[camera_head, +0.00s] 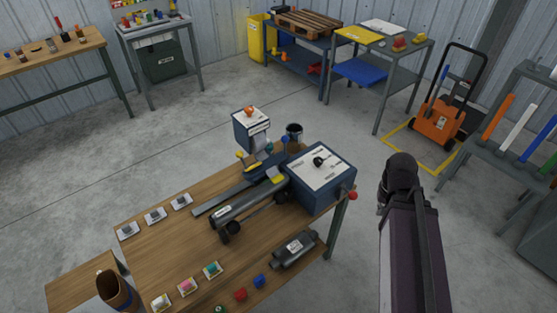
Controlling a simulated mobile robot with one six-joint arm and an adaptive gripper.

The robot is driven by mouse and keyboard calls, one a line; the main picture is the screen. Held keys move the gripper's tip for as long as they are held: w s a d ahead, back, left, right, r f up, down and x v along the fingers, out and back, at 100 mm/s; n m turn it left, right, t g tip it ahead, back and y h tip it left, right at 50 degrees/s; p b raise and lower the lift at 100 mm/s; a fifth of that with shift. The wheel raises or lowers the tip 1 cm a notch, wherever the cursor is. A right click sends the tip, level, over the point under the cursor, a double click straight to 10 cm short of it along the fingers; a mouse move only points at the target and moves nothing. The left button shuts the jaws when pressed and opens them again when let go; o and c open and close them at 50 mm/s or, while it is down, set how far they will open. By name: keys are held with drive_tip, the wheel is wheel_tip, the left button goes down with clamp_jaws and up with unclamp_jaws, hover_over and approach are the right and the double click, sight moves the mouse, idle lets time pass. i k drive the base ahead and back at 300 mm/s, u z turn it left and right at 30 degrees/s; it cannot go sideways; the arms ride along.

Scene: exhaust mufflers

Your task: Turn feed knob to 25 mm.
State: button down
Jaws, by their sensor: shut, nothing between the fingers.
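A machine (245,207) with a long dark tube stands on the wooden workbench in the middle of the head view. Its right end is a blue-grey box (330,190) with a white top panel. A small black knob (320,161) sits on that panel, with small dark markings around it that are too small to read. I cannot tell which setting the knob points to. A red ball (352,195) sticks out at the box's right side. My gripper does not show; only a dark arm link of mine rises at the right, apart from the machine.
The workbench (150,250) also bears a dark muffler (295,250), small coloured parts along the front and several grey pieces at the left. An orange cart (440,121) and a rack stand at the right. The floor behind the bench is clear.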

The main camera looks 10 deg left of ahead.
sight(318, 161)
drive_tip(key=z, duration=0.25)
drive_tip(key=k, duration=1)
drive_tip(key=u, duration=1.1)
drive_tip(key=i, duration=1)
drive_tip(key=z, duration=0.15)
